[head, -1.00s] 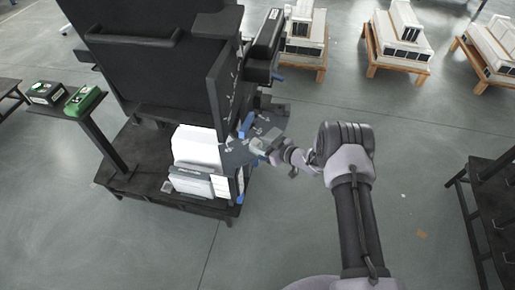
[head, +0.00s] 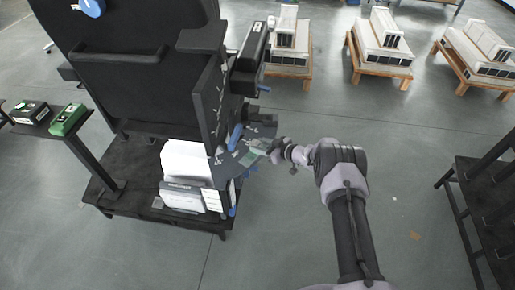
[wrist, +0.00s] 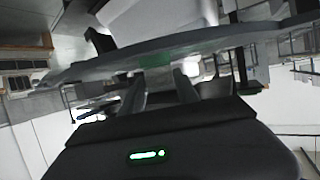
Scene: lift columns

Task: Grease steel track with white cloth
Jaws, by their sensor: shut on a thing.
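My gripper (head: 268,151) is at the right side of a dark machine, beside a grey shelf (head: 228,170) carrying small tools. In the wrist view the two fingers (wrist: 160,88) point at a grey curved edge (wrist: 85,72) with a green patch (wrist: 155,60) between them. The gripper is shut on a small pale grey-green piece (head: 251,156), whose shape is hard to make out. I cannot make out a white cloth or surely tell which part is the steel track.
A white stack (head: 187,160) stands on the machine's black base (head: 135,165). A tall black panel (head: 208,110) rises beside the shelf. A black rack (head: 475,200) stands right.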

